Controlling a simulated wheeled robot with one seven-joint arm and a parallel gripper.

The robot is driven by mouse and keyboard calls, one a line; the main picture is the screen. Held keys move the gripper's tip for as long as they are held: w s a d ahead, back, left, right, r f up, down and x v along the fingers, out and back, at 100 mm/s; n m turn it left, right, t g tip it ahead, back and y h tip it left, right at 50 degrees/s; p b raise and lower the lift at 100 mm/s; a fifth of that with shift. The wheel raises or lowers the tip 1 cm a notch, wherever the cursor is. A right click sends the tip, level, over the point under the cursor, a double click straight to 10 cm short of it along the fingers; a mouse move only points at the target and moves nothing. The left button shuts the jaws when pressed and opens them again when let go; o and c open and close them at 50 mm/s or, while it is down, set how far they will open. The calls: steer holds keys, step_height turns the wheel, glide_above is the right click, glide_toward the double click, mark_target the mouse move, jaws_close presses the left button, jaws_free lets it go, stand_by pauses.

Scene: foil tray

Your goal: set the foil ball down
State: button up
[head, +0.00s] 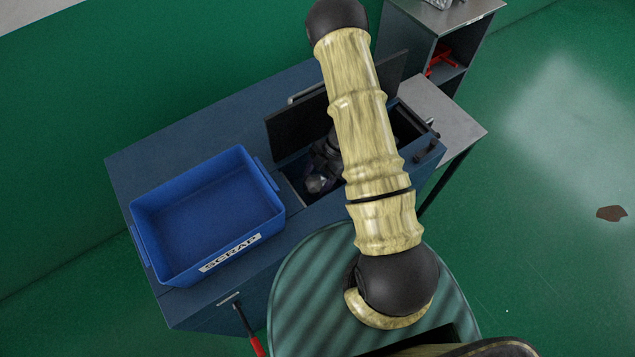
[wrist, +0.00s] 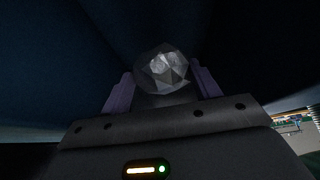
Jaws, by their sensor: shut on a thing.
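The foil ball (wrist: 162,70) is a grey, faceted lump. In the wrist view it sits between the two purple fingers of my gripper (wrist: 161,78), which are shut on it. In the head view my gripper (head: 318,170) is low in an open compartment (head: 290,178) of the dark blue cabinet, left of my arm. A small grey shape at its end there looks like the foil ball (head: 317,185). My arm hides part of the compartment. I cannot tell whether the ball touches the compartment's floor.
A raised dark lid (head: 290,130) stands behind the compartment. A blue bin labelled SCRAP (head: 230,252) sits empty on the cabinet (head: 130,165) to the left. A grey side shelf (head: 445,105) and a shelf unit with a red item (head: 441,62) are at the right.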

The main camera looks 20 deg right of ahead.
mark_target(311, 195)
steer(key=shift+f, duration=1.7)
steer(key=o, duration=1.1)
steer(key=shift+f, duration=0.1)
steer(key=b+v, duration=0.1)
steer(key=v, duration=1.1)
steer(key=shift+b, duration=0.3)
